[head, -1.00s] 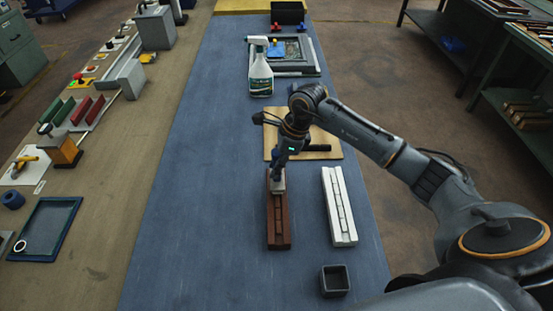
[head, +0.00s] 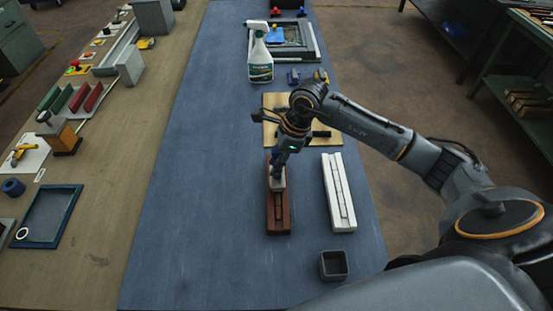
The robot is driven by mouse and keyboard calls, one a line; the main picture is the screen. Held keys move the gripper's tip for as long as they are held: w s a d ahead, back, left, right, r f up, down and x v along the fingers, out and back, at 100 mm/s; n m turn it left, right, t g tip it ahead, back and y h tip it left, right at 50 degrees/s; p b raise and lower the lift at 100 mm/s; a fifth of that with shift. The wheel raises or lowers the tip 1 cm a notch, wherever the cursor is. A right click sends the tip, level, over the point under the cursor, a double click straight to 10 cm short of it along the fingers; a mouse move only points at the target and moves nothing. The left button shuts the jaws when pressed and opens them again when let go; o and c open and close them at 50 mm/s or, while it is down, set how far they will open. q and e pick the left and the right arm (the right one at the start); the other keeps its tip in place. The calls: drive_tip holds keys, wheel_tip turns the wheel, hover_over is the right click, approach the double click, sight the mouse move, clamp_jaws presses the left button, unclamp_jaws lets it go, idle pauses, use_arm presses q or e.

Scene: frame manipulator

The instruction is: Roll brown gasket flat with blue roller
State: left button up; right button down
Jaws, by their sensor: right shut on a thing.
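A long brown piece (head: 278,220) with a groove along its middle lies on the blue bench mat, its length running away from me. I take it to be the brown gasket or its holder; I cannot tell which. My right gripper (head: 279,166) points down over its far half. It is shut on a small tool with a pale lower end (head: 277,181) and dark blue above, which seems to be the blue roller. The pale end is on or just above the brown piece. The fingers are small and partly hidden. My left gripper is not in view.
A white grooved block (head: 338,190) lies right of the brown piece. A dark square cup (head: 334,265) stands nearer. A tan board (head: 270,130) lies beyond, partly behind my arm. A spray bottle (head: 260,60) stands behind it. The mat on the left is clear.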

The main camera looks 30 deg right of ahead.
drive_tip(key=shift+s+a, duration=0.35)
drive_tip(key=shift+s, duration=0.35)
drive_tip(key=shift+s+a, duration=0.3)
drive_tip(key=shift+s, duration=0.5)
drive_tip(key=shift+s+a+f+b, duration=0.1)
drive_tip(key=shift+s+a+b, duration=0.2)
drive_tip(key=shift+s, duration=0.45)
drive_tip(key=shift+s+a+f+b, duration=0.1)
drive_tip(key=shift+s+a+b, duration=0.1)
drive_tip(key=shift+s+a, duration=0.35)
drive_tip(key=shift+s+d, duration=0.1)
drive_tip(key=shift+s, duration=0.15)
drive_tip(key=s, duration=0.1)
drive_tip(key=s+a, duration=0.1)
drive_tip(key=shift+s+a+r+b, duration=0.15)
drive_tip(key=shift+s+b, duration=0.15)
drive_tip(key=shift+b, duration=0.05)
